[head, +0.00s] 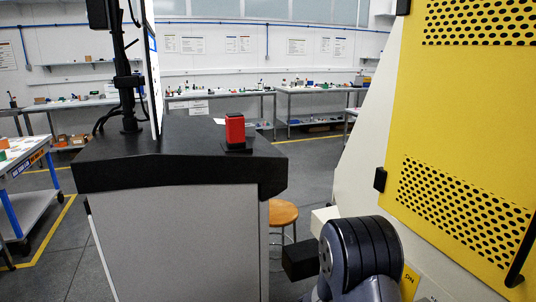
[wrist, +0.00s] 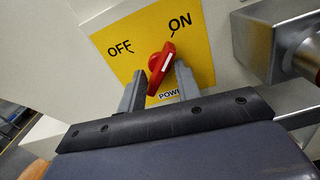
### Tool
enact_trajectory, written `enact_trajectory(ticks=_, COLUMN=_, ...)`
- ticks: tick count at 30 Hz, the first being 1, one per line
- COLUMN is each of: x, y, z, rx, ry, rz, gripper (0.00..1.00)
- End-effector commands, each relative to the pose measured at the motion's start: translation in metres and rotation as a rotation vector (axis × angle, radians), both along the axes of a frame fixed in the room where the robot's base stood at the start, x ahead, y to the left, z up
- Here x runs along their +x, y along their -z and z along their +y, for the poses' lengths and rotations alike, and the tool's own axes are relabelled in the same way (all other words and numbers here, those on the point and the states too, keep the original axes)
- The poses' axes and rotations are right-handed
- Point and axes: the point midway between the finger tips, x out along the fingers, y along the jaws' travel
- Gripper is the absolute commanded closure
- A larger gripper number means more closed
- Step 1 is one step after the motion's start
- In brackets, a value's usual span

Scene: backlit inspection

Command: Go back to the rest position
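In the wrist view, a red rotary switch (wrist: 160,68) sits on a yellow plate (wrist: 110,40) marked OFF at the left and ON at the right. The white mark on its handle points up toward ON. My gripper (wrist: 160,72) is open, with one grey finger on each side of the switch and a gap between them. I cannot tell whether a finger touches the handle. In the head view the fingers are hidden; my arm shows at the lower right, beside a visible corner of the yellow plate (head: 409,280).
A metal block with a cylinder (wrist: 275,45) juts out right of the plate. In the head view, a yellow perforated panel (head: 455,100) stands at the right. A grey cabinet with a black top (head: 180,240) and a wooden stool (head: 283,213) are left of my arm.

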Motion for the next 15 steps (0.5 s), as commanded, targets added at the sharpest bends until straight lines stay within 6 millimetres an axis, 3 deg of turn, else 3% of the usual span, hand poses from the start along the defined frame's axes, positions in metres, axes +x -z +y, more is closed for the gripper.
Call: enact_trajectory(ticks=15, x=0.0, y=-0.0005, z=0.0, rx=-0.067, ry=0.0, rz=0.184, gripper=0.68)
